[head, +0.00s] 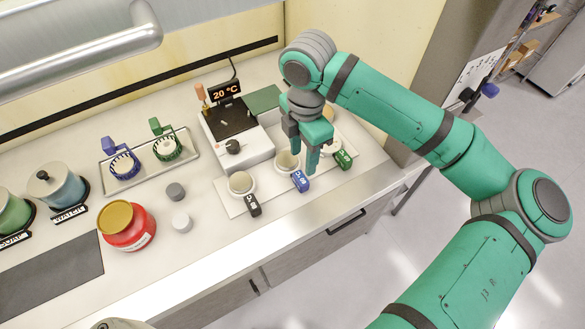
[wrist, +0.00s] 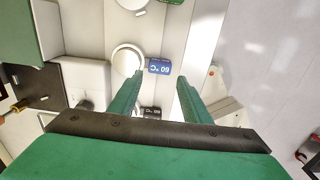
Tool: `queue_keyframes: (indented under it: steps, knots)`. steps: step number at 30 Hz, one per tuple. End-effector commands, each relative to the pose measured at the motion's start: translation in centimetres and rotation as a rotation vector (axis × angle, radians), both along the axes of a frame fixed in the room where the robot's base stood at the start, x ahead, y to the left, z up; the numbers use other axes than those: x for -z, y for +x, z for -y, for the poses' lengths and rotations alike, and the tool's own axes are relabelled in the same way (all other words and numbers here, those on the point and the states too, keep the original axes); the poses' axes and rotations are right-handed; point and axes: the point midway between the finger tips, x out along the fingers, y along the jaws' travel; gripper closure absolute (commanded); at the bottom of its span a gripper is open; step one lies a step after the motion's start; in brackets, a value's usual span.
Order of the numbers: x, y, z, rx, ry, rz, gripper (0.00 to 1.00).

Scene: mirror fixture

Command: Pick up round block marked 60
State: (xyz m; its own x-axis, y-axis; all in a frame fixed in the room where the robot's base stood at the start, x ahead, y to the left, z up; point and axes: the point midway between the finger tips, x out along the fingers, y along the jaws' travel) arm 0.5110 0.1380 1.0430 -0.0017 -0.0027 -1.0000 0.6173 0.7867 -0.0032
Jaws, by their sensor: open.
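A round pale block (head: 286,163) with a blue tag (head: 300,181) stands in the middle of a row on a white plate. In the wrist view the block (wrist: 126,61) has its blue tag (wrist: 159,66) reading 60 °C. My gripper (head: 306,165) is above and close to this block, fingers pointing down, partly covering it in the head view. In the wrist view my gripper (wrist: 160,79) is open and empty. The block and tag lie just beyond its fingertips, toward the left finger. I cannot tell the exact height gap.
A similar block (head: 241,183) with a black tag (head: 254,205) stands to the left. A green-tagged one (head: 343,159) stands to the right. A device showing 20 °C (head: 226,93) sits behind. A red jar (head: 126,227) and two small discs stand farther left.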

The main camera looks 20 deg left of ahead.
Motion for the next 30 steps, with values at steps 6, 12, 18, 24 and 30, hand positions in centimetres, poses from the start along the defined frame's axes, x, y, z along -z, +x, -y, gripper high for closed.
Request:
queue_keyframes:
  steps: [6, 12, 18, 24, 30]
  knots:
    - [2.4, 0.0, 0.0, 0.001, 0.001, 0.0, 0.56]
    - [3.8, -0.1, 0.0, 0.002, 0.001, 0.001, 0.56]
    - [6.6, -0.4, -0.4, -0.003, 0.002, 0.0, 0.56]
    - [7.8, -0.4, -0.5, -0.005, 0.002, 0.002, 0.56]
    - [7.8, -0.4, -0.5, -0.006, 0.003, 0.002, 0.59]
